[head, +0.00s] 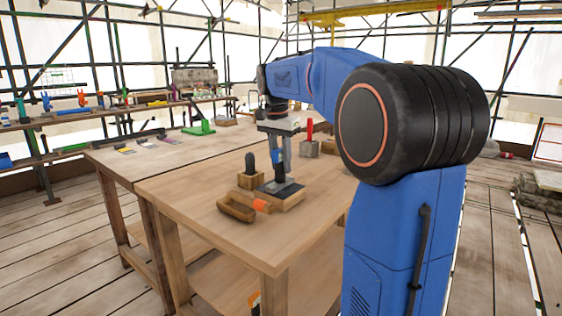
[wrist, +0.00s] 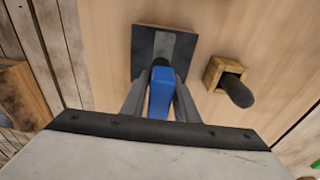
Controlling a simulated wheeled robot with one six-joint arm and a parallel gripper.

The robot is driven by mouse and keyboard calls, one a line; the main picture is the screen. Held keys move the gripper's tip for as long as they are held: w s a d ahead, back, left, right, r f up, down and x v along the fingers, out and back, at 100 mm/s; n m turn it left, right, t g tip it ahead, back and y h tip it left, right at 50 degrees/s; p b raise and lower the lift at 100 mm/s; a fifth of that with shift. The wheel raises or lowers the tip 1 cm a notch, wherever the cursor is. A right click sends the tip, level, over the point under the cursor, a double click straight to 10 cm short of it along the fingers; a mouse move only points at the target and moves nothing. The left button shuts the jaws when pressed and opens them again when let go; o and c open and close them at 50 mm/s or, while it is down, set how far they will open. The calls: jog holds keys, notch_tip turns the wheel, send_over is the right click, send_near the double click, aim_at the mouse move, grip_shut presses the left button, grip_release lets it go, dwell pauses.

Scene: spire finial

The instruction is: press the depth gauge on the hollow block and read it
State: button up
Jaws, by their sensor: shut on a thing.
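My gripper (head: 279,160) is shut on a blue tool, probably the depth gauge (head: 277,158), which also shows between the fingers in the wrist view (wrist: 162,92). The gauge has a dark part at its far end. Beneath it is a low wooden block with a dark top (head: 280,194), probably the hollow block. In the wrist view the block's dark square top (wrist: 145,45) has a grey strip across it. The gauge's tip overlaps the block's edge in that view; I cannot tell whether they touch. No reading is visible on the gauge.
A black-handled piece stands in a small wooden holder (head: 250,180) close to the left. A wooden tray (head: 236,210) with something orange lies in front. A red-handled item (head: 309,131) stands behind right. The table's front left (head: 190,195) is clear.

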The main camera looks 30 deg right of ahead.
jog(key=o, duration=1.2)
jog(key=shift+o, duration=0.2)
notch_tip(320, 180, up, 17)
jog(key=a, duration=0.2)
jog(key=shift+s+r, duration=0.15)
jog(key=shift+s, duration=0.2)
